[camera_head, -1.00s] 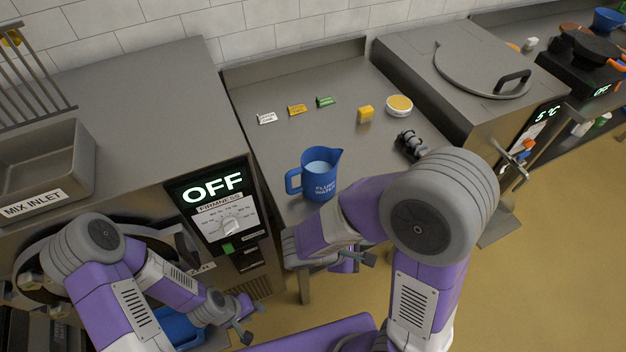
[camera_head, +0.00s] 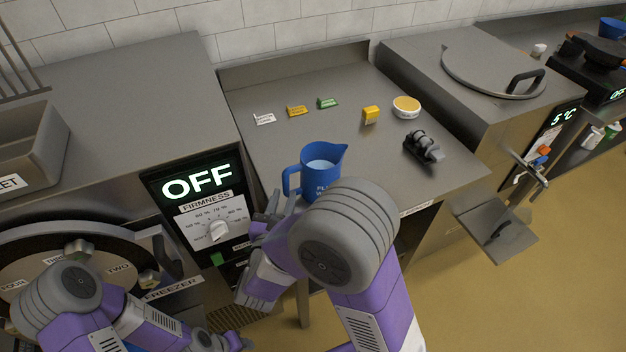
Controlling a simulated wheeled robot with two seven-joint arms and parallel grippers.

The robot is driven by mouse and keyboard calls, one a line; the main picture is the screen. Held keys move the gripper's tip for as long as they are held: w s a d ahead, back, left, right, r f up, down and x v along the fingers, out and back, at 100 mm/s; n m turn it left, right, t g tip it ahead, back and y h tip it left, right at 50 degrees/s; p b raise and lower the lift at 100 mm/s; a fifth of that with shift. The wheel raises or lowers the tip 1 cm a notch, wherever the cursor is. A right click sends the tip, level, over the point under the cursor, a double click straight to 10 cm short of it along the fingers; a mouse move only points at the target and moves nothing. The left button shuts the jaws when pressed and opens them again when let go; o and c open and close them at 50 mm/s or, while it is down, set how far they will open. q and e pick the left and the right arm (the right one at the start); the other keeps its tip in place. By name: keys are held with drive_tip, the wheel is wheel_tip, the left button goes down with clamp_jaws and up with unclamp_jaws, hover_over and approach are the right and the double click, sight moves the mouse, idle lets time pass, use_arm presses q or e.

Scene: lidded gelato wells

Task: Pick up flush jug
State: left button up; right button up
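The flush jug (camera_head: 322,170) is blue, with its handle on the left, its spout at the upper right and pale liquid inside. It stands upright near the front left of the steel counter (camera_head: 375,170). My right gripper (camera_head: 279,204) is just below and left of the jug, close to its handle. Its fingers look apart with nothing between them; I cannot tell whether they touch the handle.
A machine with an OFF display (camera_head: 196,181) stands left of the jug. A lidded unit (camera_head: 490,75) stands right.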

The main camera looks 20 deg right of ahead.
sight(285, 191)
drive_tip(key=x, duration=0.3)
drive_tip(key=shift+w+d+b, duration=0.15)
drive_tip(key=shift+w+b, duration=0.15)
drive_tip(key=shift+w, duration=0.1)
drive_tip(key=shift+r, duration=0.1)
clamp_jaws()
wheel_tip(285, 191, up, 28)
drive_tip(key=p, duration=1)
